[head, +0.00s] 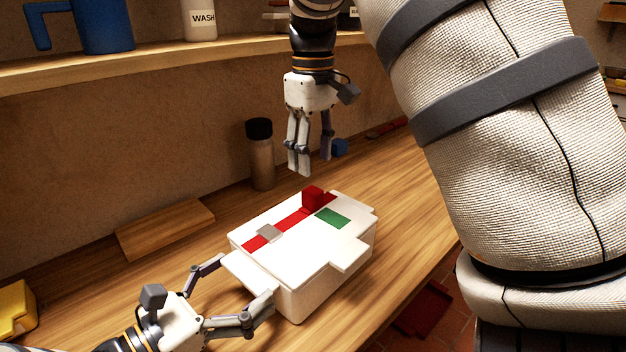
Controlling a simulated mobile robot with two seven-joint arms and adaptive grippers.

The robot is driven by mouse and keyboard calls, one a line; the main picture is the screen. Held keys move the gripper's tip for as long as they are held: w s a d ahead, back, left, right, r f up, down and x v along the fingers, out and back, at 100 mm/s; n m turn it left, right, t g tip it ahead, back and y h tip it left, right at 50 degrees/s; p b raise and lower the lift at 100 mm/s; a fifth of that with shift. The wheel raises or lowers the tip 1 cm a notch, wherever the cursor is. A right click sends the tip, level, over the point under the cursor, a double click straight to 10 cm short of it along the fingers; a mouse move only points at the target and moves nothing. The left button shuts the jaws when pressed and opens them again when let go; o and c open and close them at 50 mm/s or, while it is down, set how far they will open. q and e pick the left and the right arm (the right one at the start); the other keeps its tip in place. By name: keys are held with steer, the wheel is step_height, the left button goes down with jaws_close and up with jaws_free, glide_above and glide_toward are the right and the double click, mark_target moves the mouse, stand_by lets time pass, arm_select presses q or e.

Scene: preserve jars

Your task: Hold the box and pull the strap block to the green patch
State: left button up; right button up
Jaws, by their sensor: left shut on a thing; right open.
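A white box (310,272) with a flat lid stands on the wooden bench. A red strap block (313,197) stands up at the strap's far right end. The green patch (332,218) lies on the lid just right of the strap. My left gripper (240,282) is shut on the box, its fingers on either side of the near left end. My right gripper (308,165) is open and empty, pointing down above and behind the red block.
A dark-capped jar (261,155) stands behind the box near the wall. A wooden board (165,228) lies at the back left, and a yellow object (14,308) at the far left. A small blue object (339,147) lies behind my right gripper. A shelf (180,56) runs above the bench.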

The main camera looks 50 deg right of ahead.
mark_target(314, 189)
arm_select(q)
steer(key=shift+f, duration=0.35)
arm_select(e)
step_height(314, 189, up, 4)
steer(key=shift+r, duration=0.2)
arm_select(q)
steer(key=o, duration=1.2)
steer(key=shift+o, duration=0.4)
steer(key=shift+r, duration=0.1)
steer(key=shift+r, duration=0.1)
steer(key=a, duration=1.2)
steer(key=shift+w, duration=0.25)
steer(key=shift+s, duration=0.1)
arm_select(e)
steer(key=shift+s, duration=0.1)
